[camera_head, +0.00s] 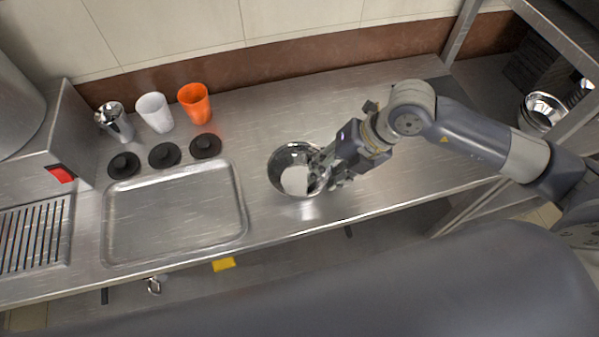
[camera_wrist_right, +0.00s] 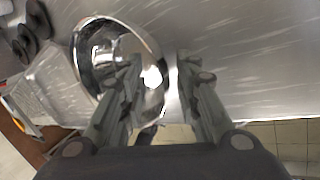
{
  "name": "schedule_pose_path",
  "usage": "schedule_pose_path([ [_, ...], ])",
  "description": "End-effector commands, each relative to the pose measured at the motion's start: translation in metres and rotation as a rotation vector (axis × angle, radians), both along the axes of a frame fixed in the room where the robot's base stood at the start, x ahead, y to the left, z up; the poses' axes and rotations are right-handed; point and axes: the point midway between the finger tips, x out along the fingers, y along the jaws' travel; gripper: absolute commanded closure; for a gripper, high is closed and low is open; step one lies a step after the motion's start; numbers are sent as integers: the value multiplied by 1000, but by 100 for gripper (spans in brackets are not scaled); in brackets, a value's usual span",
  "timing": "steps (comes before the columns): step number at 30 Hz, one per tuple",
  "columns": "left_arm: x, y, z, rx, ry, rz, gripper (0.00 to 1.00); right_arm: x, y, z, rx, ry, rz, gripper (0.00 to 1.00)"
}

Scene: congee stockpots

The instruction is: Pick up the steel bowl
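The steel bowl (camera_head: 283,160) stands on the steel counter, right of the sink-like tray. It is shiny, round and upright. My right gripper (camera_head: 322,172) is at the bowl's right side, over its rim. In the right wrist view, the bowl (camera_wrist_right: 92,45) is left of centre. The right gripper (camera_wrist_right: 160,62) is open there, one finger over the bowl's inside and the other outside, with the rim between them and a gap showing. Contact with the rim cannot be told. My left gripper is not in view.
A shallow steel tray (camera_head: 175,212) lies left of the bowl. Behind it are several black lids (camera_head: 165,155), a steel cup (camera_head: 115,122), a white cup (camera_head: 155,112) and an orange cup (camera_head: 195,103). Stacked bowls (camera_head: 541,112) stand on the right shelf. The counter behind the bowl is clear.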

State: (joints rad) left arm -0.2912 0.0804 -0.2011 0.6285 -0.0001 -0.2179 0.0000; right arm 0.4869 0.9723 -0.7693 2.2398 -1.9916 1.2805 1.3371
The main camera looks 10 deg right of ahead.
Motion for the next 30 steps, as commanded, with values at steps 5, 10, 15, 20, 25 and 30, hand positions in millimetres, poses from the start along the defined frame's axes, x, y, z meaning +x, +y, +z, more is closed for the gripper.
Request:
schedule_pose_path([
  [5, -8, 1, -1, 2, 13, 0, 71, 0, 0, 0, 0, 0, 0, 86],
  [10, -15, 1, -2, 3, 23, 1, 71, 0, 0, 0, 0, 0, 0, 100],
  [15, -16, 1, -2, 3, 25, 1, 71, 0, 0, 1, 0, -2, 0, 100],
  [20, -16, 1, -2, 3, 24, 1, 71, 0, 0, 2, 0, -2, 0, 100],
  [25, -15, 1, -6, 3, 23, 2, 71, 1, 0, 12, 2, -4, 0, 100],
  [30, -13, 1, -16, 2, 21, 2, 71, 0, -6, 35, -3, -3, -3, 100],
])
